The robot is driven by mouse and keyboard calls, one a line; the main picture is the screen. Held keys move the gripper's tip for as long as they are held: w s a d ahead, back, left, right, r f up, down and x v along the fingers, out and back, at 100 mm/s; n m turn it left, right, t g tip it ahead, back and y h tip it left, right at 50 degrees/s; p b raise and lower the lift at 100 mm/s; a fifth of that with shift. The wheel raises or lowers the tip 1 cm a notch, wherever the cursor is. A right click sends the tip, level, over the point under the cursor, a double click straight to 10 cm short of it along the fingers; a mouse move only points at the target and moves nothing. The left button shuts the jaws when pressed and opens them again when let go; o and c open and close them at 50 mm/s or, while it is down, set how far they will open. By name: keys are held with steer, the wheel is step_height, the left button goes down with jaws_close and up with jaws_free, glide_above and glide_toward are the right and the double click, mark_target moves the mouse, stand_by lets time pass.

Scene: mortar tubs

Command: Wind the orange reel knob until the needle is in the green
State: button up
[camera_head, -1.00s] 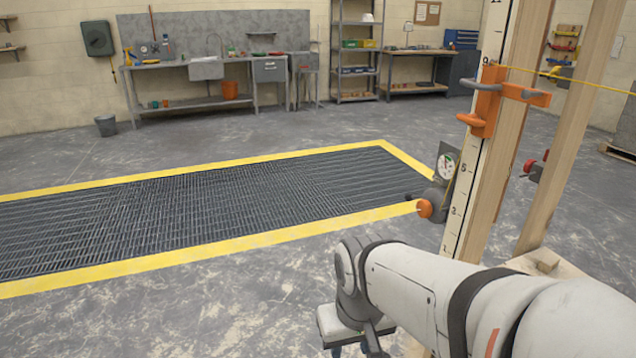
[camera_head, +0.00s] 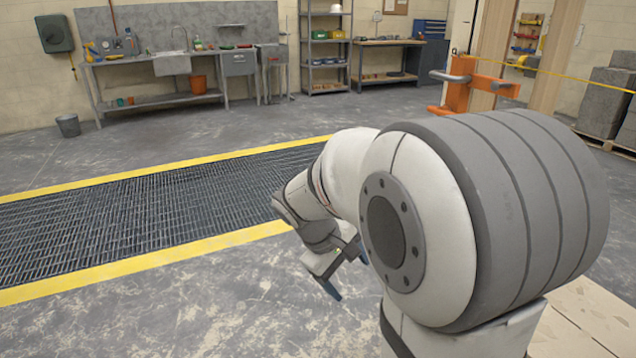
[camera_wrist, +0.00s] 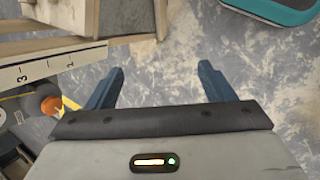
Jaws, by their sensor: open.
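The orange reel knob (camera_wrist: 52,105) shows at the left of the wrist view, beside the white numbered scale (camera_wrist: 45,68) on the wooden frame. My gripper (camera_wrist: 160,85) is open with nothing between its blue fingers, to the right of the knob and apart from it. In the head view my gripper (camera_head: 346,275) hangs low over the floor in front of the grating. My arm hides the knob and the gauge there. The needle cannot be read in either view now.
An orange clamp (camera_head: 457,95) with a grey handle sits on the frame, with a yellow line (camera_head: 560,75) running right. Grey blocks (camera_head: 605,100) stand on a pallet at the right. A yellow-edged floor grating (camera_head: 130,225) lies left; bare concrete lies in front.

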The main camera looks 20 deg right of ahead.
steer(key=w+d+f+n+t+h, duration=0.15)
steer(key=w+d+n+h, duration=0.25)
steer(key=w+d, duration=0.4)
steer(key=w+d+f+n+h+p, duration=0.1)
steer(key=w+d+f+n+h, duration=0.25)
steer(key=w+d, duration=0.45)
steer(key=w+d+f+n+t+h, duration=0.15)
steer(key=w+d+n+h, duration=0.3)
steer(key=w, duration=0.65)
steer(key=d+g, duration=0.1)
steer(key=d, duration=0.7)
steer(key=shift+w+d+f+h, duration=0.2)
steer(key=shift+d+h, duration=0.05)
steer(key=shift+h, duration=0.05)
steer(key=shift+c, duration=0.2)
steer(key=c, duration=1)
steer(key=shift+o, duration=0.2)
steer(key=m+b, duration=0.5)
steer(key=b, duration=0.2)
